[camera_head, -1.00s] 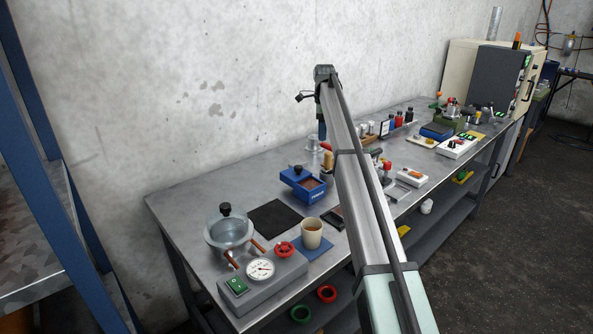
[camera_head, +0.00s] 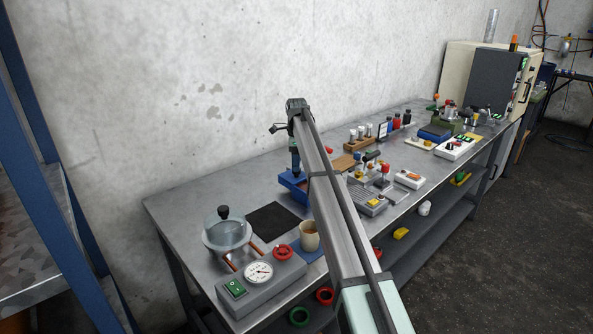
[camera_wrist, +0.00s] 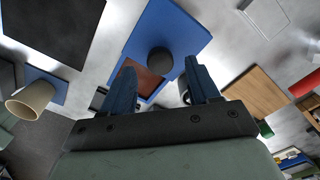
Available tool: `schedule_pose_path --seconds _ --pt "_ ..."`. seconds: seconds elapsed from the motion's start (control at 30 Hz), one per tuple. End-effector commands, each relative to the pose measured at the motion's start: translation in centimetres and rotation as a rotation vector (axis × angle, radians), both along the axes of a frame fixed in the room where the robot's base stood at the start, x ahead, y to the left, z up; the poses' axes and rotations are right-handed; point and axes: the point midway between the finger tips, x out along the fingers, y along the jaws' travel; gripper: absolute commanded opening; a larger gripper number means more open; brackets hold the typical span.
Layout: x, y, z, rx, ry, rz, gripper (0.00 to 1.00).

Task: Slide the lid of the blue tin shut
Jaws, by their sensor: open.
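The blue tin (camera_head: 287,181) stands on the bench, partly hidden behind my arm in the head view. In the wrist view its blue lid (camera_wrist: 180,28) is slid partly off, and brown contents (camera_wrist: 138,79) show in the uncovered part. A round dark knob (camera_wrist: 160,60) sits on the lid. My gripper (camera_head: 296,172) is over the tin. In the wrist view its two blue fingers (camera_wrist: 160,68) are apart, with the knob appearing between their tips. I cannot tell whether either finger touches it.
A black mat (camera_head: 273,221) lies left of the tin. A cup (camera_head: 309,237) on a blue mat, a glass-like pot (camera_head: 227,232) and a gauge box (camera_head: 258,276) stand nearer. A wooden block (camera_head: 345,163) and several tools stand to the right.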

Motion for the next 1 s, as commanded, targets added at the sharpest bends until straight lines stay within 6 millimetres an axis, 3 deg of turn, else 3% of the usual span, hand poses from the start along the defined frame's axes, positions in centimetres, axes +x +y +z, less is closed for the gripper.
schedule_pose_path --seconds 0.3,0.7,1.0 --pt "0.0 0.0 -3.4 0.0 0.0 0.0 0.6" --pt "0.0 0.0 -3.9 0.0 -0.001 0.0 0.6" --pt "0.0 0.0 -3.9 0.0 -0.001 0.0 0.33"
